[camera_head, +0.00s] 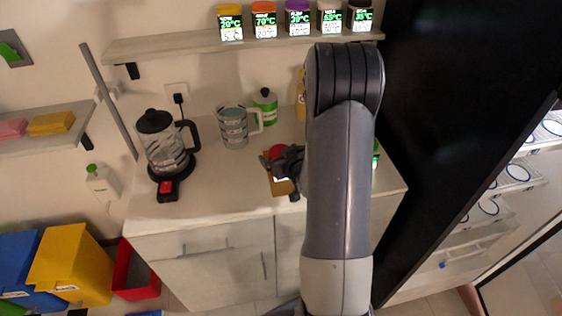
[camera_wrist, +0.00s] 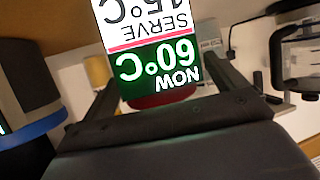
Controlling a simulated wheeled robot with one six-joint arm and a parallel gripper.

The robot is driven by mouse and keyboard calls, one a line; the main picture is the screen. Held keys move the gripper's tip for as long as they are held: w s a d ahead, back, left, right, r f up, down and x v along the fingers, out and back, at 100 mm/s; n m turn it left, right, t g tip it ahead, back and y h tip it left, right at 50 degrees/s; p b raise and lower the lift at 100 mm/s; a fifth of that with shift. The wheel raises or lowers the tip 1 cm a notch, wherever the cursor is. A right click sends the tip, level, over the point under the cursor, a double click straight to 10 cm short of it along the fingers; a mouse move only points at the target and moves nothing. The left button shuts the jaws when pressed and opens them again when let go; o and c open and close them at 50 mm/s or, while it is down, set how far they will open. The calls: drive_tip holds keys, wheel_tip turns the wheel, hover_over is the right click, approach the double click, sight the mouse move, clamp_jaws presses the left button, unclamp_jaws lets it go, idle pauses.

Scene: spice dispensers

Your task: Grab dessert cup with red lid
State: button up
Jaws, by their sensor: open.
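The dessert cup with the red lid (camera_head: 277,151) stands on the counter, mostly hidden behind my gripper in the head view. In the wrist view the cup (camera_wrist: 150,50) appears upside down, with a lit label reading NOW 60°C and SERVE 15°C. Its red lid (camera_wrist: 162,98) is at the lower end of the label. My gripper (camera_head: 281,162) is at the cup in the head view. In the wrist view my gripper (camera_wrist: 163,85) is open, with one finger on each side of the cup. I cannot tell whether either finger touches it.
A coffee maker (camera_head: 163,145), a measuring jug (camera_head: 234,128) and a green-labelled bottle (camera_head: 265,106) stand on the counter. A brown board (camera_head: 279,186) lies beneath my gripper. Several coloured-lid cups (camera_head: 264,22) line the shelf above. A blue-rimmed container (camera_wrist: 35,128) is close at left in the wrist view.

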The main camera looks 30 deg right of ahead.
drive_tip(key=shift+c, duration=0.2)
drive_tip(key=c, duration=1)
drive_tip(key=shift+c, duration=0.9)
drive_tip(key=shift+r, duration=0.15)
